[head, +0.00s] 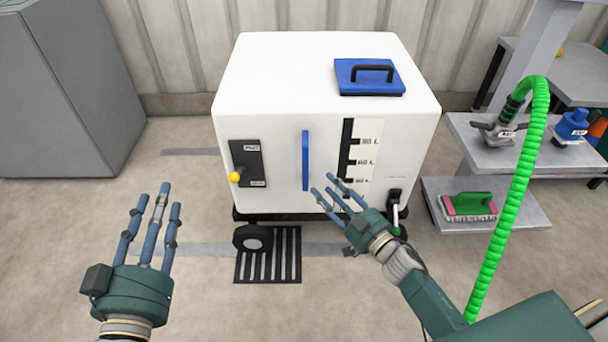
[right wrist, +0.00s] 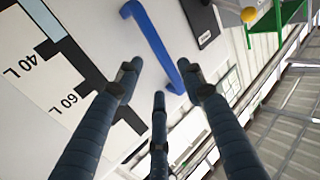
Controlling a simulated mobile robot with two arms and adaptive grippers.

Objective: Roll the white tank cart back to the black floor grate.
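The white tank cart (head: 270,90) stands ahead in the head view, with a blue lid, a blue vertical handle (head: 305,160) and a level scale on its front. The black floor grate (head: 268,265) lies on the floor under the cart's front left; a black wheel (head: 252,238) shows over its back left part. My right gripper (head: 335,192) is open in front of the scale, just right of the handle. In the right wrist view the handle (right wrist: 152,45) lies beyond the spread fingers, and I see no grip on it. My left gripper (head: 150,208) is open and empty, left of the cart.
A grey cabinet (head: 70,90) stands at the back left. Floor left of the cart is clear.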

